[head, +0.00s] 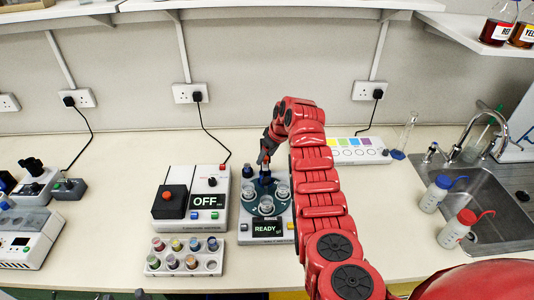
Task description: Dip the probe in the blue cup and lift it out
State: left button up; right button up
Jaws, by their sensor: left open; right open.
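My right gripper (265,160) comes in from the right on the red arm and points down over the back of the carousel device (246,228), whose screen reads READY. The gripper is open. A dark blue upright part (264,180), possibly the probe, stands just below the fingertips at the carousel's centre; I cannot tell whether they touch it. Several clear cups (266,204) sit around it. Their contents are too small to tell, so I cannot single out the blue cup there. A small rack (184,268) in front holds coloured vials, one blue (212,243). My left gripper is not in view.
A device with a red button and an OFF screen (206,201) stands left of the carousel. A panel with coloured squares (358,151) lies behind my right arm. Two wash bottles (436,194) stand by the sink (500,198) at the right. The bench between rack and left devices is clear.

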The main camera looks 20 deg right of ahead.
grip_shut()
dwell(0.3)
dwell(1.1)
